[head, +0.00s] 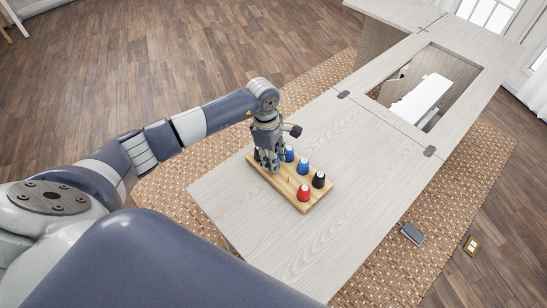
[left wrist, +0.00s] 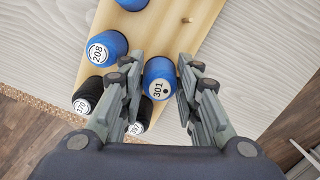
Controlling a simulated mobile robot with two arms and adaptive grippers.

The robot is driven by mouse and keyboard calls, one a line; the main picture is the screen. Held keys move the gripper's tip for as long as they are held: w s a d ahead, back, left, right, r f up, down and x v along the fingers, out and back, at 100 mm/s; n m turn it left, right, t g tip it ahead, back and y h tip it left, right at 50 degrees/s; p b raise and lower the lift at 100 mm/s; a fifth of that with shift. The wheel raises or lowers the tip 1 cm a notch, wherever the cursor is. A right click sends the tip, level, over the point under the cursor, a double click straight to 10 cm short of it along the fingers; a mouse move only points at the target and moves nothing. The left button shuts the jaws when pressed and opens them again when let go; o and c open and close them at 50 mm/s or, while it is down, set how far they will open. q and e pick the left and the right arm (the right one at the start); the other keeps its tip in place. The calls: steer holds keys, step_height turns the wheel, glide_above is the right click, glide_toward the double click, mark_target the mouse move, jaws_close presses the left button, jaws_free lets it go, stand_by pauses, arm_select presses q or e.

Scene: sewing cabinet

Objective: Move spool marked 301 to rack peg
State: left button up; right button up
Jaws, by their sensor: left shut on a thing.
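The spool marked 301 (left wrist: 160,76) is blue with a white label and sits between the two fingers of my left gripper (left wrist: 158,88) in the left wrist view. My left gripper (head: 268,164) is shut on it, over the left end of the wooden rack (head: 312,204) in the head view. The gripper mostly hides the spool there. A bare rack peg (left wrist: 187,20) stands near the rack's edge in the left wrist view. I cannot tell whether the spool's base touches the rack. My right gripper is not in view.
The rack also bears a blue spool marked 208 (left wrist: 106,47), a black spool (left wrist: 88,94) and a red spool (head: 304,192). Another dark spool is partly hidden behind a finger. The cabinet top (head: 330,235) around the rack is clear. A sewing machine opening (head: 425,95) lies further back.

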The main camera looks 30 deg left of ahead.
arm_select(q)
steer(key=o, duration=0.9)
step_height(320, 180, up, 12)
steer(key=a, duration=0.1)
steer(key=shift+a, duration=0.25)
